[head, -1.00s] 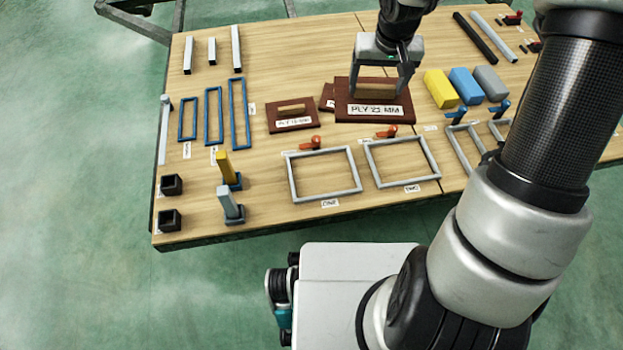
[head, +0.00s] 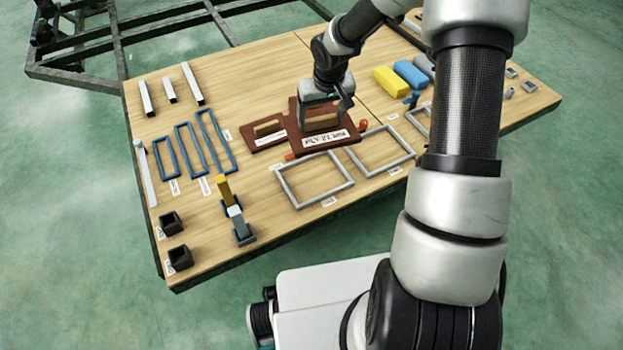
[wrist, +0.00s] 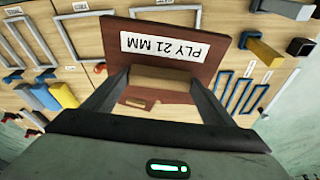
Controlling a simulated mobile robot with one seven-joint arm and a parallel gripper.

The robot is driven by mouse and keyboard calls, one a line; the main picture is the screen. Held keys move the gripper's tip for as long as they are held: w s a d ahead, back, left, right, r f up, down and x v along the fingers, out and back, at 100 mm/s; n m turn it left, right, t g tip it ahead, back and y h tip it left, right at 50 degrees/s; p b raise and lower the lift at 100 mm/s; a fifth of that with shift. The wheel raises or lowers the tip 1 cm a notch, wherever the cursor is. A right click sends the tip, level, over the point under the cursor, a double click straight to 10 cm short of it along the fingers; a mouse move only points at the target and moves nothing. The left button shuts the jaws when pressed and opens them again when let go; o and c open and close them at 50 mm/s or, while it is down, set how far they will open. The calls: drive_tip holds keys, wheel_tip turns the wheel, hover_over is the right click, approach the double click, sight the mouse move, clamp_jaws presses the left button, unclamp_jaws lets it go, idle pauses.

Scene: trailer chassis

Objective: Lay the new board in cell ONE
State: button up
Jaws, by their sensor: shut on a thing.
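My gripper (head: 322,114) is shut on the tan handle (wrist: 160,80) of a dark red-brown board (head: 346,126) marked PLY 21 MM. The board also shows in the wrist view (wrist: 118,40), its label upside down there. It hangs over the table behind cells ONE and TWO; its exact height is hard to tell. Cell ONE is an empty grey rectangular frame (head: 325,195) on the table, with its label at the front edge. Another brown board (head: 252,133) with a handle lies to the left, partly overlapped in view by the held board.
Cell TWO, another empty grey frame (head: 391,166), is right of ONE. Orange clamps (head: 363,125) stand behind the frames. Yellow and blue blocks (head: 390,81) stand at the right.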

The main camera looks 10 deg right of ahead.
drive_tip(key=shift+w+a+f+n+y+b, duration=0.2)
drive_tip(key=shift+w+f+n, duration=0.2)
drive_tip(key=shift+f, duration=3.95)
drive_tip(key=shift+w+a+f+n+y+b, duration=0.15)
drive_tip(key=shift+w+f+n, duration=0.3)
drive_tip(key=shift+f, duration=3.85)
drive_tip(key=shift+w+a+f+n+y+b, duration=0.1)
drive_tip(key=shift+w+a+f+n+b, duration=0.3)
drive_tip(key=shift+f, duration=3.95)
drive_tip(key=shift+w+d, duration=0.15)
drive_tip(key=shift+d, duration=0.05)
drive_tip(key=shift+f, duration=0.2)
drive_tip(key=o, duration=1.7)
drive_tip(key=shift+o, duration=0.2)
